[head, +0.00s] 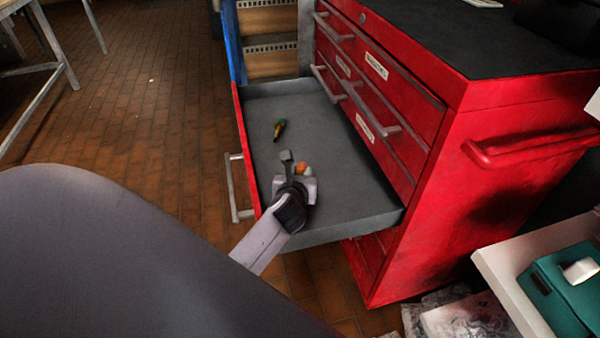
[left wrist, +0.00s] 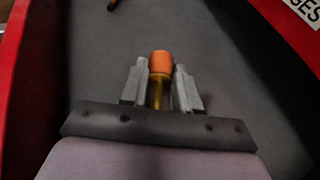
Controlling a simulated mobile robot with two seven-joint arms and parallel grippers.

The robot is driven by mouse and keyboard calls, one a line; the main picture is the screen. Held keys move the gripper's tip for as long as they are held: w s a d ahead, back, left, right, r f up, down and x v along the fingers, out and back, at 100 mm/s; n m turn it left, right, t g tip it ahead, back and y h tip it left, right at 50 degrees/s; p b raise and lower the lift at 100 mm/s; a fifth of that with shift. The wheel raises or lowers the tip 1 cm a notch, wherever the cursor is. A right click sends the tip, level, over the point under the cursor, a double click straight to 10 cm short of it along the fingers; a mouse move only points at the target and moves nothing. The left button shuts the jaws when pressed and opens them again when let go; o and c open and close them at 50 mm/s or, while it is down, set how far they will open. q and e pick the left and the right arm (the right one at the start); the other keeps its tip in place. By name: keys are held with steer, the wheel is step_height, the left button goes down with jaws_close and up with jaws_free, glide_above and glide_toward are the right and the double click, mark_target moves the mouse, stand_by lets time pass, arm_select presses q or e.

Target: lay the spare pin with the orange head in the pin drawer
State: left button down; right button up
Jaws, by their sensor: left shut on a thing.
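The spare pin with the orange head (left wrist: 160,65) is between the fingers of my left gripper (left wrist: 160,88), which is shut on it. Its orange head points away from the wrist, and its yellowish shank shows between the fingers. In the head view the orange head (head: 304,169) shows beside my left gripper (head: 294,172). The gripper is over the open pin drawer (head: 345,190) of the red cabinet. I cannot tell whether the pin touches the drawer floor. My right gripper is not in view.
The red cabinet (head: 420,190) with its shut upper drawers and side handle stands to the right. The grey drawer floor is mostly bare. A white box with a teal case (head: 560,290) is at lower right. Brick floor (head: 150,110) lies open to the left.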

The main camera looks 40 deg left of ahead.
arm_select(q)
steer(key=c, duration=0.8)
jaws_free()
steer(key=shift+r, duration=0.1)
